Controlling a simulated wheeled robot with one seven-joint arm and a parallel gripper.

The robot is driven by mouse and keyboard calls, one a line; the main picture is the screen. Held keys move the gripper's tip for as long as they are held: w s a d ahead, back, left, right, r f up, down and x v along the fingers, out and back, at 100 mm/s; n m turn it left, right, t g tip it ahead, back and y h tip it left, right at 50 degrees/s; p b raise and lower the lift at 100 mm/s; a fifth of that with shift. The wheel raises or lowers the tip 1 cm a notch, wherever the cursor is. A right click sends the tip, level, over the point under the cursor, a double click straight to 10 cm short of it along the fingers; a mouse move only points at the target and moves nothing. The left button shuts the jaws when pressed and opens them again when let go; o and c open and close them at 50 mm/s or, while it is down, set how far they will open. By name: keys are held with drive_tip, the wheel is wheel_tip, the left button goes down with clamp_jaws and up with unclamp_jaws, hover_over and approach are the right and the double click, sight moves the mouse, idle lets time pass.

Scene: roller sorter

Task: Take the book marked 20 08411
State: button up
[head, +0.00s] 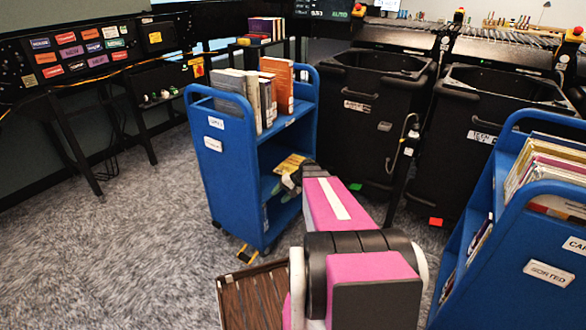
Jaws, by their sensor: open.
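No marking 20 08411 can be read on any book from here. A yellow book (290,164) lies on the middle shelf of the blue cart (228,185) left of centre. My pink arm reaches toward that shelf, and my gripper (289,183) is at its far end, just in front of the yellow book. The gripper is small and partly hidden by my arm; it is open, and I cannot tell whether it touches the book. Grey and white books (247,92) and orange books (280,82) stand upright on the cart's top shelf.
Two black bins (368,125) stand behind my arm. Another blue cart (500,235), labelled SORTED and loaded with books (550,170), is close on the right. A brown slatted surface (252,298) is low in front. Carpet (120,245) is clear at left.

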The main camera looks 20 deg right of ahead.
drive_tip(key=w+d+f+m+t+y, duration=0.2)
drive_tip(key=w+d+f+t+y, duration=0.15)
drive_tip(key=w+d, duration=0.55)
drive_tip(key=m+t+y, duration=0.2)
drive_tip(key=t, duration=0.4)
approach(294, 167)
drive_tip(key=a, duration=0.2)
drive_tip(key=w+a, duration=0.1)
drive_tip(key=a, duration=0.1)
drive_tip(key=w+a+f, duration=0.1)
drive_tip(key=a, duration=0.1)
drive_tip(key=shift+w, duration=0.15)
clamp_jaws()
